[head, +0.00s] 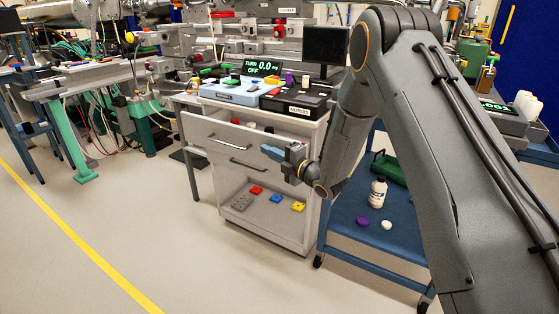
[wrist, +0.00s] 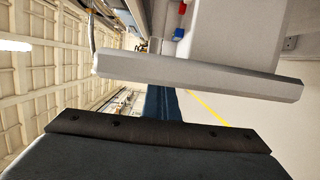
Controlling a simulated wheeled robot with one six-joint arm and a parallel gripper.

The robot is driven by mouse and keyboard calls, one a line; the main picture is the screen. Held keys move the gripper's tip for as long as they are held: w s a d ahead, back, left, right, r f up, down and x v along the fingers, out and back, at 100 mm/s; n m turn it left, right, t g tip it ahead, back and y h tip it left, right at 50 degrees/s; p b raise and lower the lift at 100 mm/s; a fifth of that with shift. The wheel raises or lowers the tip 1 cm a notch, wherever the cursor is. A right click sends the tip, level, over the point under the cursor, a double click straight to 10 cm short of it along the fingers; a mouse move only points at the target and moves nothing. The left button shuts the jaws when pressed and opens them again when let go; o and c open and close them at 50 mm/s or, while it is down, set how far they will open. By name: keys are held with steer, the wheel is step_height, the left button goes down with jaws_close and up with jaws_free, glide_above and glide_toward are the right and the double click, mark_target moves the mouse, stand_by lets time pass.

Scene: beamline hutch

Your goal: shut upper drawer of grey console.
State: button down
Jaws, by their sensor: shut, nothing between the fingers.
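The grey console (head: 305,215) stands in the middle of the head view. A second bar handle (head: 240,163) shows lower down. My gripper (head: 267,151), with blue fingers, is shut and empty at the right part of the drawer front. I cannot tell whether it touches. In the wrist view a pale grey bar (wrist: 195,77), likely an edge of the drawer, crosses close in front of the camera.
The console's open lower shelf (head: 270,222) holds red, blue and yellow items. A blue cart (head: 350,225) with a white bottle (head: 377,192) stands close on the right. Instruments (head: 232,92) and a black monitor (head: 325,45) sit on top. The floor at front left is clear.

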steer(key=w+d, duration=0.1)
steer(key=w, duration=0.1)
steer(key=w+d+b, duration=0.1)
steer(key=w, duration=0.1)
steer(key=w+d+b, duration=0.1)
steer(key=w, duration=0.1)
steer(key=shift+w+d, duration=0.15)
steer(key=shift+w, duration=0.05)
